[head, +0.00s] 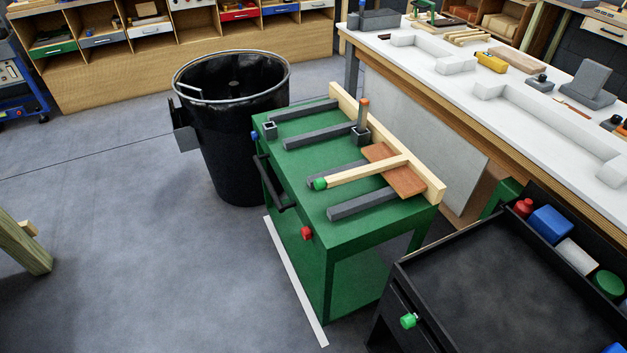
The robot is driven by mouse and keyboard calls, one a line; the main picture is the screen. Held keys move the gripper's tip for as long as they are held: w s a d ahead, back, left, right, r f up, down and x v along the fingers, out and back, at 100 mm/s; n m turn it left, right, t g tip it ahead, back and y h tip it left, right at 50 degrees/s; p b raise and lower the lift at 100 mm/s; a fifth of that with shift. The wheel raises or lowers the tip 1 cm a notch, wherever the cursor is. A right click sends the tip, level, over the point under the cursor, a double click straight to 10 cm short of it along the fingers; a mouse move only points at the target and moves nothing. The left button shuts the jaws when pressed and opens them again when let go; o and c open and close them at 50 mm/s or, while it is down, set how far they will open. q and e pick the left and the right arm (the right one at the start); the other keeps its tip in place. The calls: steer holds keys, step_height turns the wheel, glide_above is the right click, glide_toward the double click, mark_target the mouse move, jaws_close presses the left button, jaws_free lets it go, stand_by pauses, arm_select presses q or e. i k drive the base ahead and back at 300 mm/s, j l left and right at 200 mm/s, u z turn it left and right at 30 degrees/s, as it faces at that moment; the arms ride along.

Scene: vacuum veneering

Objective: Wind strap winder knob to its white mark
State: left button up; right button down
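A red knob (306,233) sits on the front side of the green bench (345,238), near its right corner. A blue knob (254,136) sits at the bench's far left end. A green knob (408,320) is on the side of the black cart (480,300) at the lower right. I cannot tell which of these is the strap winder knob, and no white mark on any of them can be made out. Neither of my grippers is in view.
A black bin (225,150) stands behind the green bench's left end. Grey bars and a brown board (404,179) lie on the bench top. A black handle (268,184) juts from its front. A white strip (297,283) marks the floor. Open floor lies left.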

mark_target(255, 135)
steer(key=u, duration=0.3)
steer(key=i+j+u, duration=0.2)
steer(key=u, duration=0.15)
steer(key=i+j+u, duration=0.1)
steer(key=i+u, duration=0.4)
steer(key=u, duration=0.2)
steer(key=i, duration=2.55)
steer(key=i+j+z, duration=0.1)
steer(key=i+z, duration=0.2)
steer(key=i, duration=0.2)
steer(key=i+j+z, duration=0.65)
steer(key=i, duration=0.25)
